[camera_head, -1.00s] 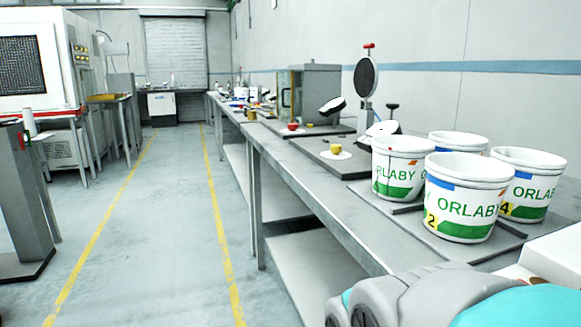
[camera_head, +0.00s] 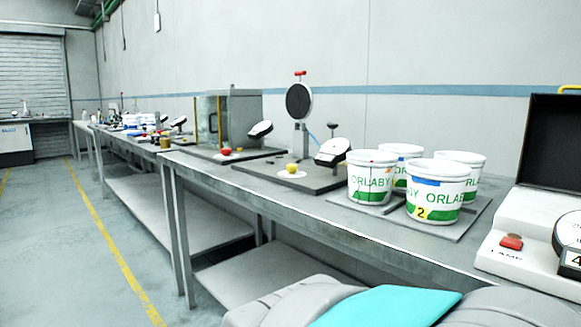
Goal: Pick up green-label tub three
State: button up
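Several white tubs with ORLABY lettering and green bands stand upright in a group on a flat grey plate (camera_head: 344,200) on the bench. The front tub (camera_head: 437,192) has a yellow patch with a 2. The left tub (camera_head: 371,180) shows green and lettering but no readable number. The back tub (camera_head: 402,153) and the right rear tub (camera_head: 473,183) are partly hidden behind the others, and their numbers do not show. No 3 is readable on any tub. My gripper is out of view; only grey and teal parts of my arm show at the bottom.
A white device with a red button (camera_head: 511,242) and a raised dark lid stands right of the tubs. Left of them is a dark board with a round-headed stand (camera_head: 299,102) and a tilted dial. A glass-fronted cabinet (camera_head: 232,118) is further left. The bench front edge is clear.

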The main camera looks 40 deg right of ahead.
aim_at(405, 153)
jog(key=z, duration=2.8)
jog(key=j, duration=0.1)
